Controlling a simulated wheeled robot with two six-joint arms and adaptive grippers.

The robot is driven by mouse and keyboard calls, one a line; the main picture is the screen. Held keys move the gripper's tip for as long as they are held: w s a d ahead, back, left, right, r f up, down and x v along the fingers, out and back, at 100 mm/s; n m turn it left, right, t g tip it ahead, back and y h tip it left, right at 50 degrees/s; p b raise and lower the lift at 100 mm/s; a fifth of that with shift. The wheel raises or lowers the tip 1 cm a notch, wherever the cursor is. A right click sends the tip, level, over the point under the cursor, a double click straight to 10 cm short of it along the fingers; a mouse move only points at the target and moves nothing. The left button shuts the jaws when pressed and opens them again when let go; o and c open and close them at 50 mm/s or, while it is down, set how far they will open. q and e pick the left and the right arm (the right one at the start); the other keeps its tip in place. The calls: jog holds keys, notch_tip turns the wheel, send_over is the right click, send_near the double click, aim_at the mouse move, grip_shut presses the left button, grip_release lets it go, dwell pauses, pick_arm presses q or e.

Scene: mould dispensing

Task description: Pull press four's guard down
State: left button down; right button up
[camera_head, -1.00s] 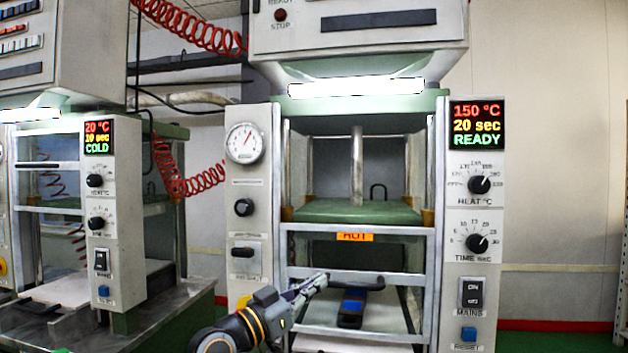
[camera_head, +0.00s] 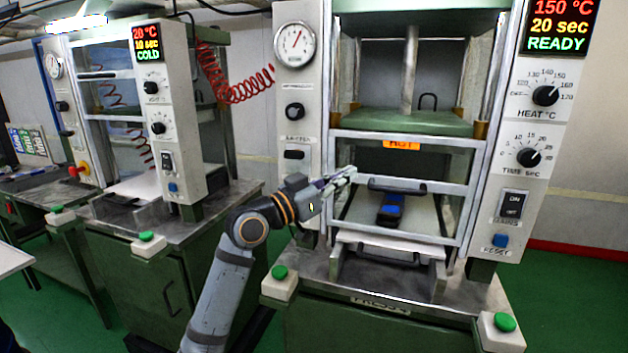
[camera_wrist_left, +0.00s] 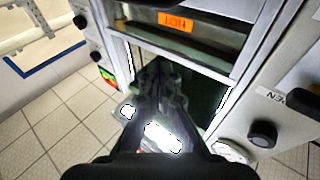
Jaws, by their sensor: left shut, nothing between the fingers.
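The press at the right shows 150 °C, 20 sec and READY on its display (camera_head: 558,27). Its guard (camera_head: 452,188) is a light metal frame across the lower front opening, under the orange HOT label (camera_head: 401,145). A black handle (camera_head: 397,186) runs along the guard's upper bar. My left gripper (camera_head: 346,176) is shut and empty, just left of the handle's left end; contact cannot be told. In the left wrist view my gripper (camera_wrist_left: 160,88) points at the press front, with the HOT label (camera_wrist_left: 175,21) upside down. My right gripper is out of view.
A blue and black object (camera_head: 391,210) lies on the tray behind the guard. Green buttons (camera_head: 280,272) and (camera_head: 504,322) stand at the bench's front corners. A second press (camera_head: 166,110) reading COLD stands left, with a red coiled hose (camera_head: 240,88) between. The green floor is clear at right.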

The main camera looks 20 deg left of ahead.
pick_arm(q)
jog(key=b+v, duration=0.2)
jog(key=v, duration=0.4)
jog(key=shift+a+f, duration=0.2)
jog(key=shift+f, duration=0.3)
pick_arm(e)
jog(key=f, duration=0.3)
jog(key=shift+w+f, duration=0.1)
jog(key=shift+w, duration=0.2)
pick_arm(q)
jog(key=shift+s, duration=0.15)
